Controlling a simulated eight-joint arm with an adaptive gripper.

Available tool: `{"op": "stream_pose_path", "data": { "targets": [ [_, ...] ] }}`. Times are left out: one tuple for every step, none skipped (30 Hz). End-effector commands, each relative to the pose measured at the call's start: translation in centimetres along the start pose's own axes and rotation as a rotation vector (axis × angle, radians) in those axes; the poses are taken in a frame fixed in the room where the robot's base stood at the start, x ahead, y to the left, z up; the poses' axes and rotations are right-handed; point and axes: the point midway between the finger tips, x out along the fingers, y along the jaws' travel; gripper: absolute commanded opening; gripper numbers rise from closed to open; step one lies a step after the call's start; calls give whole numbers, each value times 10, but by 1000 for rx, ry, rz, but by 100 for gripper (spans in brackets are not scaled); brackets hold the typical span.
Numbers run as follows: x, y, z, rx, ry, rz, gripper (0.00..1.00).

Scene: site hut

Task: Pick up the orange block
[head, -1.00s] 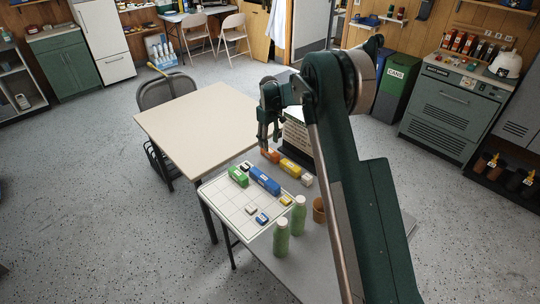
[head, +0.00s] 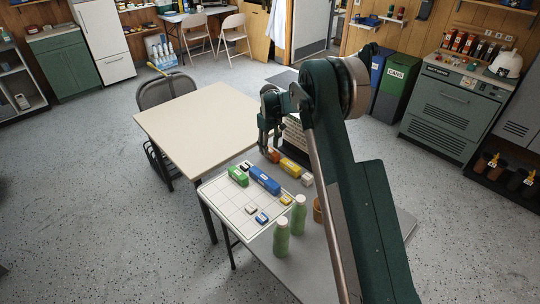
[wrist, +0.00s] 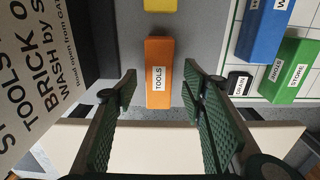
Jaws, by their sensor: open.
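The orange block (wrist: 159,58) lies on the grey table and carries a white label reading TOOLS. In the wrist view it sits between and just beyond the fingertips of my gripper (wrist: 160,85), which is open and empty. In the head view my gripper (head: 268,150) is lowered close over the orange block (head: 274,157), hiding part of it. Whether the fingers flank the block's sides or stay above it, I cannot tell.
A yellow block (head: 290,167) lies just beside the orange one. A white gridded board (head: 225,208) holds a green block (head: 238,176) and a blue block (head: 264,180). A lettered sign (wrist: 35,60) stands close to my gripper. Two green bottles (head: 299,214) stand nearer the front.

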Motion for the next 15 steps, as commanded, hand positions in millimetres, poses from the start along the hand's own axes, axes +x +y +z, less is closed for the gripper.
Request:
{"op": "stream_pose_path", "data": {
  "targets": [
    [8,1,0,0,0,0,41],
    [12,1,0,0,0,0,41],
    [16,2,0,0,0,0,41],
    [20,2,0,0,0,0,41],
    [22,2,0,0,0,0,41],
    [26,1,0,0,0,0,41],
    [28,1,0,0,0,0,41],
    [30,1,0,0,0,0,41],
    [32,1,0,0,0,0,41],
    [34,1,0,0,0,0,41],
    [34,1,0,0,0,0,41],
    [35,1,0,0,0,0,41],
    [35,1,0,0,0,0,41],
    [35,1,0,0,0,0,41],
    [35,1,0,0,0,0,41]
  ]
}}
